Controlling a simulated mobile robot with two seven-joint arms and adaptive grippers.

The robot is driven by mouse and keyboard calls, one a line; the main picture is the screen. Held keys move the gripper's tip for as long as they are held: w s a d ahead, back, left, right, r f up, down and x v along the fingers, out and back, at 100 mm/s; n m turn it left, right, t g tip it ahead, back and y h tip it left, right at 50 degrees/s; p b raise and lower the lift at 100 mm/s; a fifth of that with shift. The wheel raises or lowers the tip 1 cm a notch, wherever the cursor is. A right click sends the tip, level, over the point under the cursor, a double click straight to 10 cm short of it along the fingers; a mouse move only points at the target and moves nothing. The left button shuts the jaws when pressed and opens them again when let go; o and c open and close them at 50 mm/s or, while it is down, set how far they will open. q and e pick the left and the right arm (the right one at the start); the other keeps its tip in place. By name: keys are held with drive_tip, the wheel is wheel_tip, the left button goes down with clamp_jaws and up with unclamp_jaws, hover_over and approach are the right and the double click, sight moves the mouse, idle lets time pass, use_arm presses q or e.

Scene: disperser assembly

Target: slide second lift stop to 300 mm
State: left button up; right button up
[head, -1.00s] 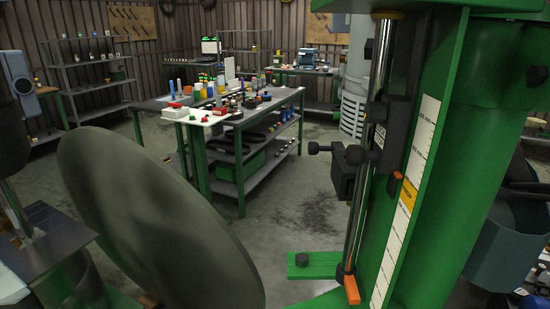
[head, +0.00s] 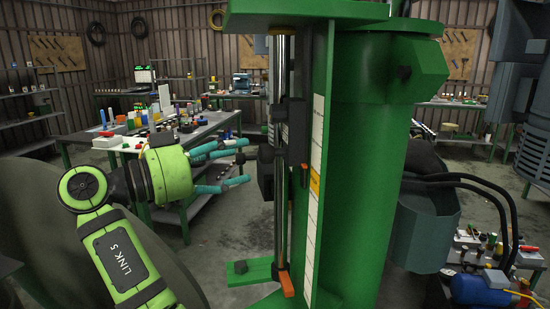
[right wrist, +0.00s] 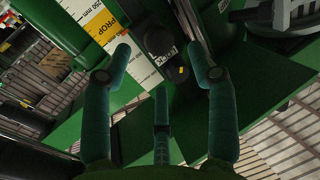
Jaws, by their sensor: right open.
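The green column (head: 365,150) stands right of center in the head view. A chrome rod (head: 281,215) runs upright along it, beside a white scale (head: 313,225) with a yellow band. A black stop block (head: 266,183) with a round knob sits on the rod at mid height; another black block (head: 290,113) is above it. My right gripper (head: 247,162) is open and empty, its teal fingers pointing right, just left of the knob. My left gripper is out of view.
A large grey disc (head: 40,210) fills the left. A workbench (head: 190,135) with bottles stands behind. A grey bucket-like container (head: 425,235) is right of the column.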

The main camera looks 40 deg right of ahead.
sight(260, 152)
drive_tip(key=shift+s+d+r+g, duration=0.2)
drive_tip(key=shift+s+g, duration=0.1)
drive_tip(key=d+p, duration=0.2)
drive_tip(key=d, duration=0.4)
drive_tip(key=shift+p, duration=0.3)
drive_tip(key=shift+w+d+f, duration=0.1)
drive_tip(key=shift+d+f, duration=0.05)
drive_tip(key=shift+d, duration=0.2)
clamp_jaws()
